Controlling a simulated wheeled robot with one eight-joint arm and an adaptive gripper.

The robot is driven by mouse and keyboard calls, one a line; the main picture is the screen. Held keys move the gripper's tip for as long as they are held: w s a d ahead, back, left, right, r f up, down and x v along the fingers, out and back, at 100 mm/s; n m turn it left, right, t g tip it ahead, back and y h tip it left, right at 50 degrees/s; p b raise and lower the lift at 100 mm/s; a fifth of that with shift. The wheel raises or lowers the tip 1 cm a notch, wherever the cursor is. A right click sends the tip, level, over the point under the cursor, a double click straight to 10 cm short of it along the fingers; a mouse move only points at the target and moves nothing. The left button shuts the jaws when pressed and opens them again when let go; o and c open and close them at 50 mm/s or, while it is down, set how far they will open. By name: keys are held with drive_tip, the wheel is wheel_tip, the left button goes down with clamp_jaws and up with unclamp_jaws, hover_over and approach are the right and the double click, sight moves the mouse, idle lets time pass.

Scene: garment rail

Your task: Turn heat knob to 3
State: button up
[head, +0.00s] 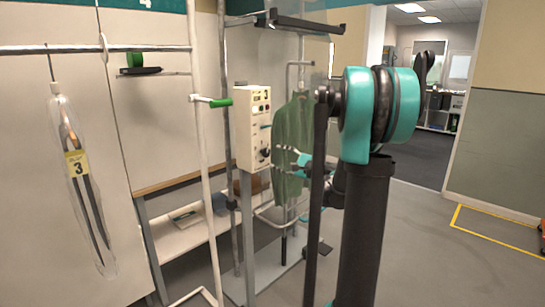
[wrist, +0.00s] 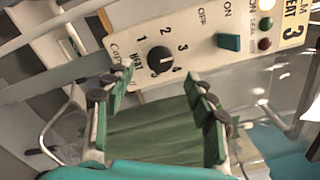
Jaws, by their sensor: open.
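The black heat knob (wrist: 160,59) sits on the cream control panel (wrist: 198,22), with printed numbers around it, 3 among them. I cannot clearly tell which number its pointer faces. In the wrist view my gripper (wrist: 158,82) is open, its two green-padded fingers apart on either side below the knob, touching nothing I can make out. In the head view the control box (head: 244,130) stands upright on a post, and my gripper (head: 290,158) is at the right of its lower part, partly hidden by my arm. The knob is too small to read there.
A green garment (head: 292,118) hangs behind my gripper. A teal switch (wrist: 229,42) and indicator lights (wrist: 265,43) are on the panel. A rail (head: 100,48) with a bagged item (head: 80,195) is at left. Open floor (head: 430,240) lies at right.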

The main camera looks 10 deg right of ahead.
drive_tip(key=v, duration=0.6)
drive_tip(key=shift+s+d, duration=0.25)
drive_tip(key=shift+s, duration=0.05)
drive_tip(key=s+a+f+n+g+h, duration=0.4)
drive_tip(key=s+a+f+n+g, duration=0.45)
drive_tip(key=s+f, duration=0.65)
drive_tip(key=s+d+f+n+g+h, duration=0.1)
drive_tip(key=s+d+f+n+h, duration=0.1)
drive_tip(key=s, duration=0.6)
drive_tip(key=s+d+f+n+g+h, duration=0.1)
drive_tip(key=s+d+f+n+h, duration=0.1)
drive_tip(key=s+f+n+h, duration=0.2)
drive_tip(key=s+f+n, duration=0.2)
drive_tip(key=s+f, duration=0.1)
drive_tip(key=f, duration=0.1)
drive_tip(key=shift+s+d+f+h, duration=0.25)
drive_tip(key=shift+s+d+h, duration=0.05)
drive_tip(key=shift+s, duration=0.05)
